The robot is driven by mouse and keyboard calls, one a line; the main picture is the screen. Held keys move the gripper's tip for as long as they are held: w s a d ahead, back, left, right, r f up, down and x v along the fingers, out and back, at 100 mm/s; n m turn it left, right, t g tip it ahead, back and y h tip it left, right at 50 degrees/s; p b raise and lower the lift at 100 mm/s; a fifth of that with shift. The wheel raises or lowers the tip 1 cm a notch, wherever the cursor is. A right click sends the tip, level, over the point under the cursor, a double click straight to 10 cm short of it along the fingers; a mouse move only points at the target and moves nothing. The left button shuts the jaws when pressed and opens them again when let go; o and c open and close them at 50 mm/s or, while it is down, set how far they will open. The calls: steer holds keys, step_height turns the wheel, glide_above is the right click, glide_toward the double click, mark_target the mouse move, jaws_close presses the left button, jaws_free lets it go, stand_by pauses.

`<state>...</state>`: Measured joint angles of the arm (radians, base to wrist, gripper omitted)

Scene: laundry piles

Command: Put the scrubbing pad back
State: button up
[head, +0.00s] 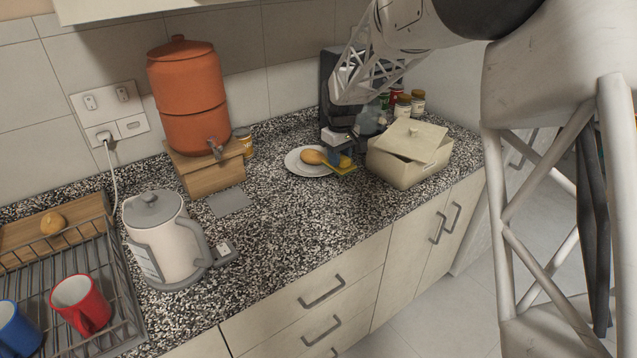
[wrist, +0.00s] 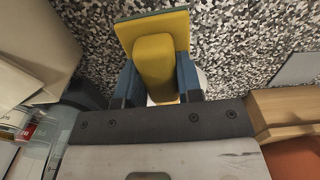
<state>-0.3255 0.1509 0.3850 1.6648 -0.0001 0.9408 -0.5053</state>
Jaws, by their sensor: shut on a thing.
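The scrubbing pad (wrist: 180,25) is yellow with a dark green edge. In the wrist view a rounded yellow block on it sits between the two blue fingers of my gripper (wrist: 158,88). My gripper also shows in the head view (head: 338,157), shut on the pad (head: 346,169), beside the right edge of a white plate (head: 296,168). A rounded orange-yellow item (head: 312,157) appears over the plate, left of the fingers. I cannot tell whether the pad touches the plate or counter.
A cream box with a tilted lid (head: 410,160) stands close on the right, with jars (head: 417,103) behind it. A dark appliance (head: 328,90) is behind. A kettle (head: 165,240), an orange dispenser (head: 188,95) and a dish rack (head: 125,300) stand left. The front-middle counter is clear.

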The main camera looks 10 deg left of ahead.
steer(key=shift+m, duration=0.3)
steer(key=s+a, duration=0.3)
steer(key=s, duration=0.1)
steer(key=s+a+f, duration=0.1)
steer(key=s+a, duration=0.2)
steer(key=s, duration=0.2)
steer(key=s+a+f, duration=0.1)
steer(key=s+a, duration=0.2)
steer(key=s, duration=0.2)
steer(key=shift+a+f, duration=0.2)
steer(key=shift+a, duration=0.15)
steer(key=shift+s+a+f, duration=0.15)
steer(key=shift+s+a, duration=0.1)
steer(key=shift+s, duration=0.25)
glide_above(280, 185)
steer(key=shift+f, duration=0.7)
steer(key=shift+f, duration=1.8)
steer(key=shift+f, duration=0.15)
